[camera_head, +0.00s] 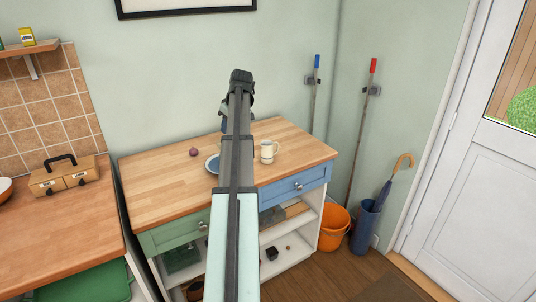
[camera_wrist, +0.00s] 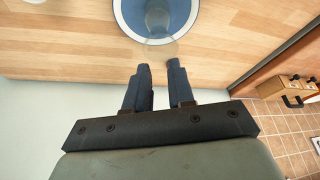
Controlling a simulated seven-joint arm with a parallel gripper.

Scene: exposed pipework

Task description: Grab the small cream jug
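The small cream jug (camera_head: 267,151) stands upright on the wooden worktop (camera_head: 300,150), right of my arm in the head view. In the wrist view I cannot clearly make it out; only a pale sliver shows at the top left edge. My gripper (camera_head: 223,126) is partly hidden behind my arm in the head view, left of the jug and apart from it. In the wrist view my gripper (camera_wrist: 159,66) has a gap between its blue fingers and holds nothing. The fingers point toward a blue-rimmed plate.
The blue-rimmed plate (camera_wrist: 127,24), also in the head view (camera_head: 211,163), has a clear glass (camera_wrist: 158,20) on or over it. A red onion (camera_head: 193,152) lies to the left. Open shelves (camera_head: 305,232) are below. The worktop right of the jug is clear.

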